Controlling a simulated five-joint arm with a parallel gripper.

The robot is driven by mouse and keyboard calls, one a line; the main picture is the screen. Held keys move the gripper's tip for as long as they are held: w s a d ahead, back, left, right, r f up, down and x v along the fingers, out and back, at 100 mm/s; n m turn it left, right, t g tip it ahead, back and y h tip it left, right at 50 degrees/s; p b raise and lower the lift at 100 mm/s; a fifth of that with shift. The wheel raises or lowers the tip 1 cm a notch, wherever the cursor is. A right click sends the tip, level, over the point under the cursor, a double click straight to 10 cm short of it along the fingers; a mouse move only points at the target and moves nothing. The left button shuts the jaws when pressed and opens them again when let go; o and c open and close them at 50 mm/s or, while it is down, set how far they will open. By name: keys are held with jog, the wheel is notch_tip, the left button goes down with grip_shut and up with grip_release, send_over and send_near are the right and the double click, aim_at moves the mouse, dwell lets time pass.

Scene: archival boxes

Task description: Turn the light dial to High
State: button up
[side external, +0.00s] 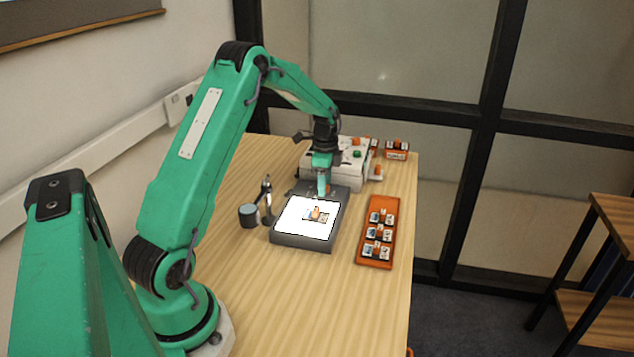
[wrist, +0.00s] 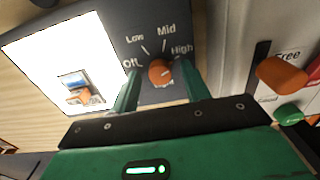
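The light dial (wrist: 161,72) is a small orange knob on the dark light box (wrist: 118,22), with Off, Low, Mid and High printed around it. I cannot tell clearly which label it points at. In the side external view my gripper (side external: 323,188) reaches down over the back of the light box (side external: 283,240), mostly hiding the dial. The box's panel (side external: 297,229) glows bright white.
A slide with an orange handle (side external: 316,214) lies on the lit panel. A white device (side external: 350,176) with green and orange knobs stands behind the box. An orange tray (side external: 376,263) of slides lies to the right, a loupe stand (side external: 249,216) to the left. The front table is clear.

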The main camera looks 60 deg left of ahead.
jog(key=shift+r, duration=3.9)
jog(key=shift+d+r, duration=0.1)
